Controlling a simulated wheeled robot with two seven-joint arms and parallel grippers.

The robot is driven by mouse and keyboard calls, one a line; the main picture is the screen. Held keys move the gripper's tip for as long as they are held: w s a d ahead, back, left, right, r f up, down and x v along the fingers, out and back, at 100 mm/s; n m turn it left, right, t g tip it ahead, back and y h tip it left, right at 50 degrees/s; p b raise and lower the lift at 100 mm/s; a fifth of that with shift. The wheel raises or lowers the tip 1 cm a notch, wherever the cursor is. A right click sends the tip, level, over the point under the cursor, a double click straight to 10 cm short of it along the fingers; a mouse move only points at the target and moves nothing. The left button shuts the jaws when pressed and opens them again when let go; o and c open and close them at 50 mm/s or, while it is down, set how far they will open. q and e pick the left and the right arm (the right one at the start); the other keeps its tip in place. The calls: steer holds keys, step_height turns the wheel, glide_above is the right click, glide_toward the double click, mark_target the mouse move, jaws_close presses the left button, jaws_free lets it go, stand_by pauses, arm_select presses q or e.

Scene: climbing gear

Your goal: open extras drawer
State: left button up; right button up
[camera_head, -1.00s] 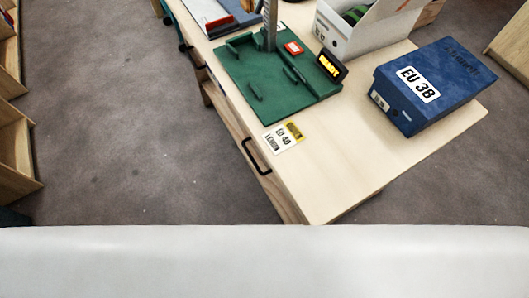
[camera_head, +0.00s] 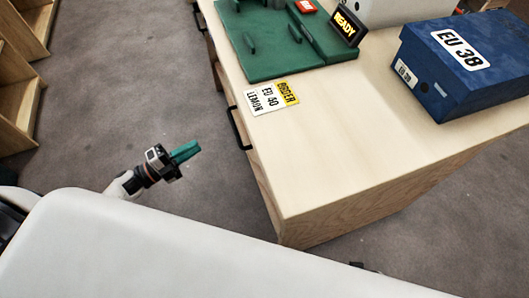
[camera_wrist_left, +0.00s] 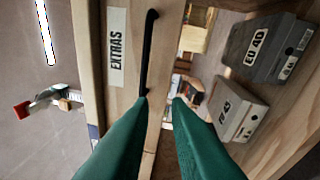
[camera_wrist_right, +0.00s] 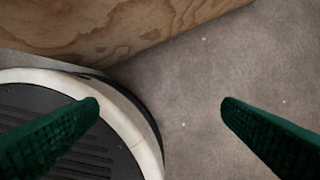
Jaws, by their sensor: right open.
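The extras drawer front (camera_wrist_left: 128,82) is light wood with a white EXTRAS label (camera_wrist_left: 117,47) in the left wrist view. Its black bar handle (camera_wrist_left: 149,50) stands beside the label; in the head view the handle (camera_head: 237,128) is on the table's left side. The drawer looks flush with the table. My left gripper (camera_head: 196,148) is apart from the handle, to its left in the head view. In the left wrist view its green fingers (camera_wrist_left: 161,99) are partly open and empty, with the handle's lower end near the tips. My right gripper (camera_wrist_right: 160,101) is open and empty near the floor.
On the tabletop (camera_head: 330,135) are a green fixture (camera_head: 270,55), a READY display (camera_head: 346,24), an order card (camera_head: 271,97) and a blue EU 38 box (camera_head: 470,75). Grey boxes (camera_wrist_left: 268,48) show in the left wrist view. Wooden shelving (camera_head: 20,100) stands at the left; clear floor lies between.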

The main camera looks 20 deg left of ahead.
mark_target(236, 132)
arm_select(q)
steer(key=shift+w+d+r+m+g+h, duration=0.5)
steer(key=shift+w+d+r+m, duration=0.4)
steer(key=shift+d, duration=1.15)
steer(key=shift+w+d+r+m+g+h, duration=0.35)
steer(key=shift+w+d+r+m+h, duration=0.3)
steer(key=shift+w+d, duration=0.95)
steer(key=shift+w+d+r+m+g+h, duration=0.5)
steer(key=shift+w+d+r+m, duration=0.2)
steer(key=shift+d, duration=1.75)
arm_select(e)
steer(key=shift+s+d+f, duration=0.15)
steer(key=shift+d+f, duration=0.2)
steer(key=shift+f, duration=0.2)
steer(key=shift+s+d+f, duration=0.1)
steer(key=shift+d+f, duration=0.25)
steer(key=shift+f, duration=0.2)
arm_select(q)
steer(key=shift+s, duration=0.1)
steer(key=shift+c, duration=0.3)
jaws_close()
